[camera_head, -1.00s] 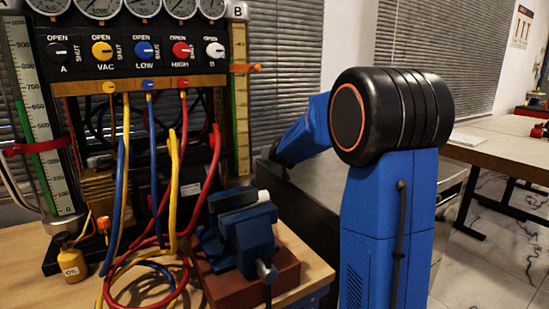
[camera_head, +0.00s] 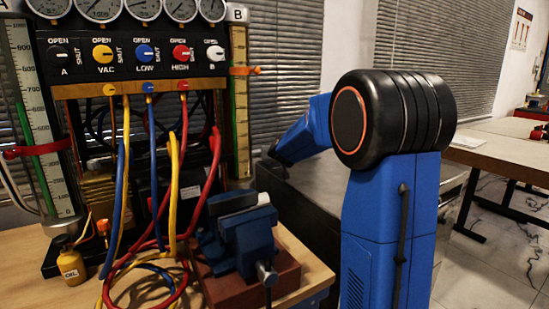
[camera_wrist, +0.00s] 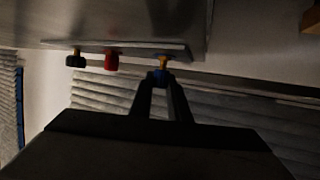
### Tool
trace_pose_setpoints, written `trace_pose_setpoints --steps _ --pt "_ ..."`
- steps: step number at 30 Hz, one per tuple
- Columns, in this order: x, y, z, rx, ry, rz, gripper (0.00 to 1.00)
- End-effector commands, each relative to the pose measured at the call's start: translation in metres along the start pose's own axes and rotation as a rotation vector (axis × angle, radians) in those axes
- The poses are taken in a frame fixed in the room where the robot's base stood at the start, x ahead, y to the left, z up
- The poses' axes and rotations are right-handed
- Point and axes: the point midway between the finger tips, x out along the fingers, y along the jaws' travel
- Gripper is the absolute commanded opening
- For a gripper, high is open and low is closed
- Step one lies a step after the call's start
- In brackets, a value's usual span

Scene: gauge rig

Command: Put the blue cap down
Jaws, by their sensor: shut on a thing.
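The blue cap (camera_wrist: 160,75) is small and dark in the wrist view, at the tips of my gripper (camera_wrist: 161,82). My gripper is shut on it, with one finger on each side. A short yellow piece (camera_wrist: 163,62) shows right above the cap, between it and the edge of a pale plate (camera_wrist: 130,46). I cannot tell whether the cap touches that plate. A red cap (camera_wrist: 111,61) and a black cap (camera_wrist: 76,60) sit along the same plate to the left. My gripper is out of sight in the head view.
In the head view, a blue vise (camera_head: 245,240) stands on the wooden bench beside looped red, yellow and blue hoses (camera_head: 172,200). A gauge panel (camera_head: 140,50) rises behind. A yellow oil bottle (camera_head: 72,265) stands at left. A dark bench (camera_head: 320,190) lies behind my arm.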

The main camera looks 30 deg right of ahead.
Motion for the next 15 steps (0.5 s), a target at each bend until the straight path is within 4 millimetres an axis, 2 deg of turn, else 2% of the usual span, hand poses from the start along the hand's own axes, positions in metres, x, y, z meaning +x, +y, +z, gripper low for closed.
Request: trace_pose_setpoints --steps 10,15 --pt "-0.008 0.000 -0.021 0.001 0.002 -0.001 0.00" --pt "-0.032 0.000 -0.012 0.000 0.001 -0.001 0.00"
